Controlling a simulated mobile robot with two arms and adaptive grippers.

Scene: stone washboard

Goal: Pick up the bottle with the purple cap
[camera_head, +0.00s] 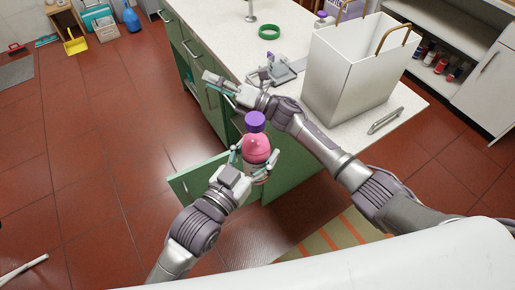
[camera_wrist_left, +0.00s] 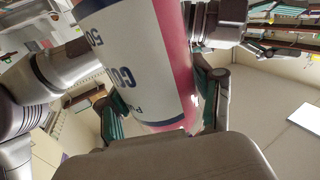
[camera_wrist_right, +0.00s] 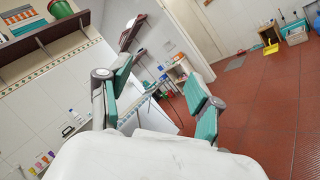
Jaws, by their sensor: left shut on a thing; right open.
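The pink bottle with a purple cap (camera_head: 256,148) is held upright above the floor, in front of the green counter. My left gripper (camera_head: 253,163) is shut around its body. In the left wrist view the bottle (camera_wrist_left: 135,60) shows large and close, with a white label, dark print and a pink side; its cap is out of that view. The left gripper's teal-padded fingers (camera_wrist_left: 160,105) sit on either side of it. My right gripper (camera_head: 214,86) is open and empty near the counter's left edge; in the right wrist view nothing lies between its fingers (camera_wrist_right: 160,97).
The white counter (camera_head: 225,22) bears a white bag-like bin with gold handles (camera_head: 345,75), a green ring (camera_head: 269,32) and a grey metal device (camera_head: 280,70). A green cabinet door (camera_head: 190,180) hangs open near the left gripper. The red tiled floor at left is largely clear.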

